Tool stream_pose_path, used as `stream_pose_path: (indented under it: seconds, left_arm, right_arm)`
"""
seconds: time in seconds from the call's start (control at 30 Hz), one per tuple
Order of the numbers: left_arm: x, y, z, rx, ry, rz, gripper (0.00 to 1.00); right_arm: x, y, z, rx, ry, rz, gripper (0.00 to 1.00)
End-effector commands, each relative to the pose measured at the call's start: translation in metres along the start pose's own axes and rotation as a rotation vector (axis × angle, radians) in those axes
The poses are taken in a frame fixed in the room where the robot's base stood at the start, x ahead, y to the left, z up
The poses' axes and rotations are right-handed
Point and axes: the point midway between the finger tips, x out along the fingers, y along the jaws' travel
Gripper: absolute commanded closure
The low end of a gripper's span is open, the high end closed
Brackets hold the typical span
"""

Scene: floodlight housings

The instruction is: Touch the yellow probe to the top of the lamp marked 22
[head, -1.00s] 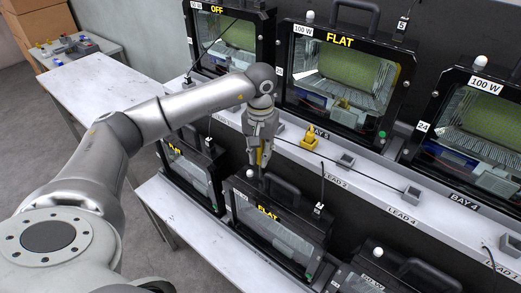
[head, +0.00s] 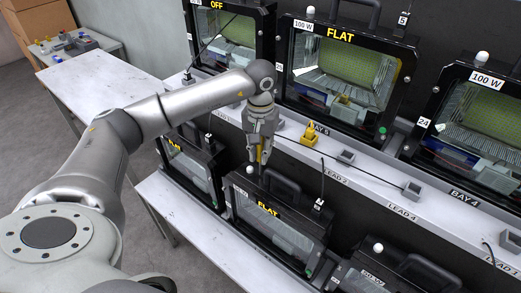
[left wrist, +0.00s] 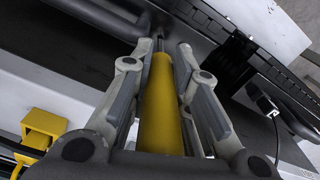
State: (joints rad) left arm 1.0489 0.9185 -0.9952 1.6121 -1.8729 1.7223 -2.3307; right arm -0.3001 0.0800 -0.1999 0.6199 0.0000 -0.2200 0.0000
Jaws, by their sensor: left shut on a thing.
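My left gripper (head: 260,160) is shut on the yellow probe (left wrist: 159,110), which points away between the fingers in the left wrist view; its thin dark tip shows past the fingers. In the head view the gripper hangs, pointing down, over the top of the lower middle lamp with a yellow FLAT sign (head: 270,232), beside its white knob (head: 249,170). I cannot tell whether the tip touches the lamp's top. The small number tags on the lower lamps are too small to read, so I cannot make out 22. My right gripper is not in view.
A shelf (head: 380,182) with lead labels runs behind the lower lamps. A yellow holder (head: 310,134) stands on it. Larger lamps, one tagged 24 (head: 448,140), stand above. Dark handles and upright cables rise near the gripper. A white table (head: 100,88) at the left is mostly clear.

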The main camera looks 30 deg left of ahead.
Motion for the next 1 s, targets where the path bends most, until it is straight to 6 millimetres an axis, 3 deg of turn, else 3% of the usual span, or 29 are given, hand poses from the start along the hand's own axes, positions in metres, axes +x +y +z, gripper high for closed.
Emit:
stream_pose_path:
  seconds: [1.0]
  left_arm:
    - [0.0068, -0.0002, -0.0001, 0.0, 0.0, 0.0, 1.0]
  right_arm:
    - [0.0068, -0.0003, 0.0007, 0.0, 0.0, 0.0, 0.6]
